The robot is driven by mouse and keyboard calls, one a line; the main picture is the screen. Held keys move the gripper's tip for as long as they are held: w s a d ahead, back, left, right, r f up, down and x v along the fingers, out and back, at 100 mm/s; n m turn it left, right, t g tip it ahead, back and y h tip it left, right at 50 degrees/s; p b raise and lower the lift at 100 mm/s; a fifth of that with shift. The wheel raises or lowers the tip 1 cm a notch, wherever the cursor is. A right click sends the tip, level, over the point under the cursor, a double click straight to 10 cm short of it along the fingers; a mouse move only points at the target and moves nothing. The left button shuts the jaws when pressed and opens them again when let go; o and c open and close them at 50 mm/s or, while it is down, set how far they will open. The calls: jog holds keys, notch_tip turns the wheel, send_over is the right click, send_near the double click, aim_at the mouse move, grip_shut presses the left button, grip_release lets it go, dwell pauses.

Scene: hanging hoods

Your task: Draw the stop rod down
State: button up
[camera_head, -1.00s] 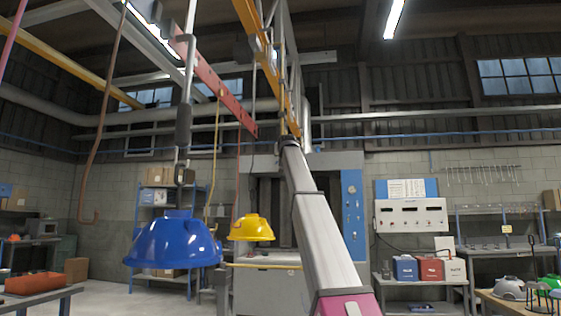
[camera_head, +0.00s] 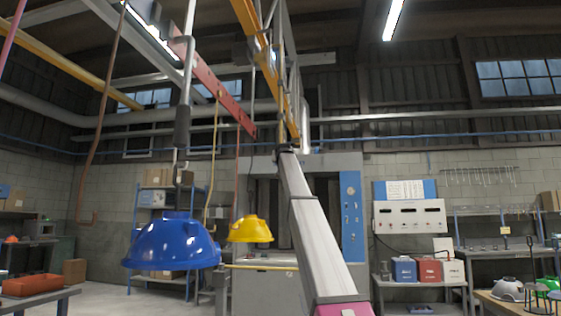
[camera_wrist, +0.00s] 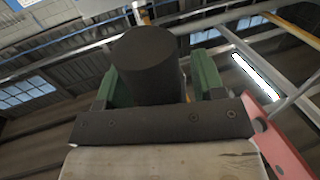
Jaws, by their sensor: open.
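My gripper (camera_wrist: 150,88) is open in the wrist view, with a green-padded finger on each side of a thick black cylinder (camera_wrist: 147,60). The cylinder stands between the fingers, close to the dark palm; whether the pads touch it I cannot tell. It looks like the handle of the stop rod, but I cannot be sure. In the head view my pale arm reaches up to the red and yellow overhead beams, and the gripper at its far end is too small to make out. A thin grey upright rod (camera_head: 283,70) shows just above there.
A blue hood (camera_head: 170,243) hangs at left under a grey rod with a dark sleeve (camera_head: 182,128). A yellow hood (camera_head: 250,229) hangs just left of my arm. A red beam (camera_head: 215,85) and yellow beam (camera_head: 262,50) run overhead. A brown hook rod (camera_head: 100,130) hangs far left.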

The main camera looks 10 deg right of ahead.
grip_shut()
notch_tip(320, 180, down, 6)
jog(key=shift+f, duration=0.25)
grip_release()
jog(key=shift+s, duration=0.15)
jog(key=s, duration=1)
jog(key=shift+s+a, duration=0.3)
